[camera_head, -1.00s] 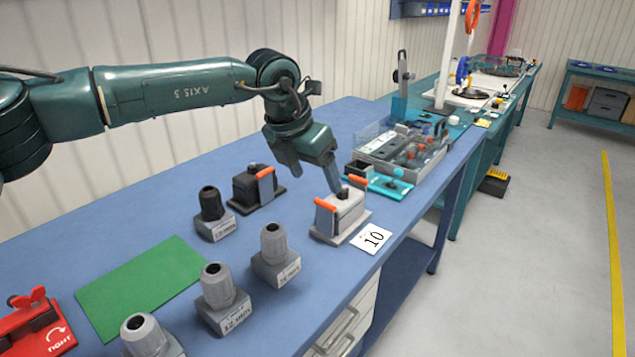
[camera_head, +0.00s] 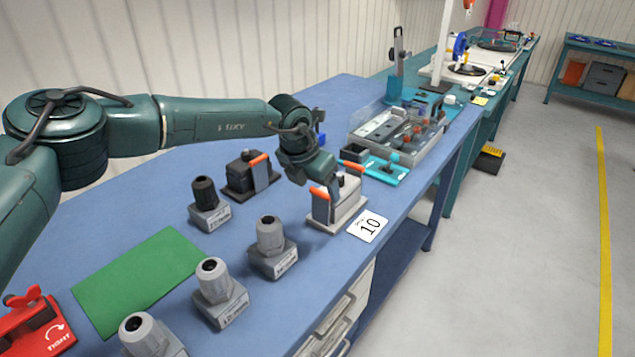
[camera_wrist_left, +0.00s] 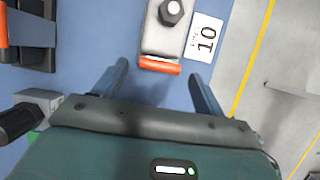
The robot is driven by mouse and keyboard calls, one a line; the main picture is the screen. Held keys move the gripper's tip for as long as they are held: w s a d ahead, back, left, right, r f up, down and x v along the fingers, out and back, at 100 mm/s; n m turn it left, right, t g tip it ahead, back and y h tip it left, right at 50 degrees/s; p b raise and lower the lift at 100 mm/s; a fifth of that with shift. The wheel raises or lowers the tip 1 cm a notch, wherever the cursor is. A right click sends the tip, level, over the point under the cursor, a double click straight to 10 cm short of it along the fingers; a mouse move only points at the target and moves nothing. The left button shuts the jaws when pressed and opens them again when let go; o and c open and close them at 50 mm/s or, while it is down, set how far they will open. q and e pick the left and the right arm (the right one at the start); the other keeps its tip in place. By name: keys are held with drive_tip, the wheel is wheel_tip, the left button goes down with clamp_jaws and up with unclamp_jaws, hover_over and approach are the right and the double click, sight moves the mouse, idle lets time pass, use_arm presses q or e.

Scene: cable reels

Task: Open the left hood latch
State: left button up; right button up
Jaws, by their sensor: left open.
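The light grey hood (camera_head: 348,200) stands on a plate by the card marked 10 and has an orange-tipped latch at each end. Its left latch (camera_head: 319,193) is at the near left end; its right latch (camera_head: 354,167) is at the far end. In the left wrist view the orange latch bar (camera_wrist_left: 160,66) lies ahead, between the spread fingertips. My left gripper (camera_wrist_left: 158,72) is open and empty. In the head view it hangs just above the left latch and partly hides the hood; contact cannot be told. My right gripper is in neither view.
A dark hood (camera_head: 248,172) with an orange-tipped latch stands to the left. Several cable glands, a green mat (camera_head: 140,280) and a red clamp (camera_head: 35,322) are nearer. A teal fixture (camera_head: 385,172) and a clear-lidded box (camera_head: 400,130) stand behind.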

use_arm(q)
drive_tip(key=shift+w+d+f, duration=0.1)
drive_tip(key=shift+w+f, duration=0.1)
drive_tip(key=shift+f, duration=0.35)
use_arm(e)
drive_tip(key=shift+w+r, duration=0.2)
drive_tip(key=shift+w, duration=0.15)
